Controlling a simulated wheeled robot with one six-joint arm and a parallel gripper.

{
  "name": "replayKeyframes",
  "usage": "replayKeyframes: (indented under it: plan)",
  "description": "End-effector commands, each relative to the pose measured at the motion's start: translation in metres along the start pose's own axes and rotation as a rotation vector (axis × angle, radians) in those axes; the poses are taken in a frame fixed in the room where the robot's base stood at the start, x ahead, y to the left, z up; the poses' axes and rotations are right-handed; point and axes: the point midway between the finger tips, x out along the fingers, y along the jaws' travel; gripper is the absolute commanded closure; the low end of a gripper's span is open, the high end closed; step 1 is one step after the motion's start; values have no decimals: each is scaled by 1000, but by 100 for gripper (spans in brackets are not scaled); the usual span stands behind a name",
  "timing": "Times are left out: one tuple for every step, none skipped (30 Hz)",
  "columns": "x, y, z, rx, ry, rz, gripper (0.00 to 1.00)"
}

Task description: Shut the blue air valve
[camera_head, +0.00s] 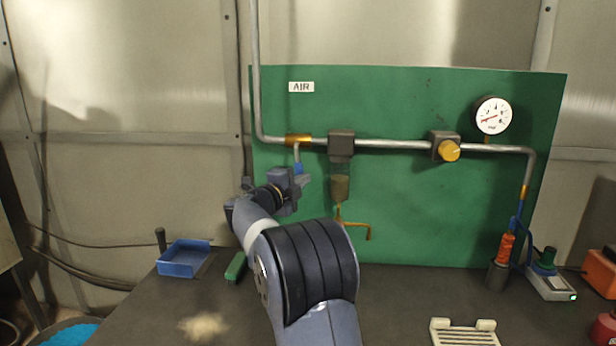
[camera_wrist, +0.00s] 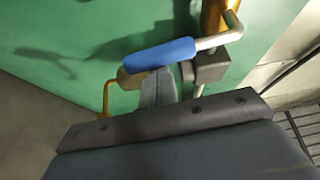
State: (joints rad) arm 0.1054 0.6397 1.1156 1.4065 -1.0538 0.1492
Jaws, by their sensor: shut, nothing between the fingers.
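The air valve has a brass body (camera_head: 298,139) on the horizontal pipe, under the AIR label. Its grey lever hangs down, across the pipe line, and ends in a blue sleeve (camera_head: 298,168). In the wrist view the blue sleeve (camera_wrist: 160,54) and the bent grey lever (camera_wrist: 220,39) lie just beyond my fingertips, with the brass body (camera_wrist: 213,15) at the top. My gripper (camera_head: 304,181) is shut and empty, with its tips at the lower end of the sleeve. The fingertips (camera_wrist: 160,80) also show in the wrist view; I cannot tell whether they touch the sleeve.
Right of the valve are a filter (camera_head: 340,146) with a bowl and brass drain, a regulator with a yellow knob (camera_head: 449,151) and a gauge (camera_head: 493,115). The green panel (camera_head: 420,210) stands close behind. A blue bin (camera_head: 183,260) is on the bench.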

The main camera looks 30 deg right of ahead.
Motion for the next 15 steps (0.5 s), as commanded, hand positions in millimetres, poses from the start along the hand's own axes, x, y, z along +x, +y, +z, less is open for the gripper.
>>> replayKeyframes:
  plan:
    - [-1,0,2,-1,-2,0,100]
    - [-2,0,3,-1,-2,0,100]
    - [-2,0,4,-1,-1,-1,100]
    - [-2,0,5,-1,-1,-1,100]
    - [-3,0,5,-2,-1,-1,100]
    - [-3,0,6,-2,-1,-1,100]
    - [-3,0,6,-2,-1,-1,100]
    - [-3,0,7,-2,-1,-1,100]
    - [-4,0,7,-2,-1,-2,100]
    - [-4,1,7,-2,-1,-2,100]
    - [-4,1,7,-2,-1,-2,100]
    - [-4,1,8,-2,-1,-2,100]
    - [-4,1,8,-3,-1,-2,100]
    - [-4,1,8,-3,-1,-2,100]
    - [-4,1,8,-3,-1,-2,100]
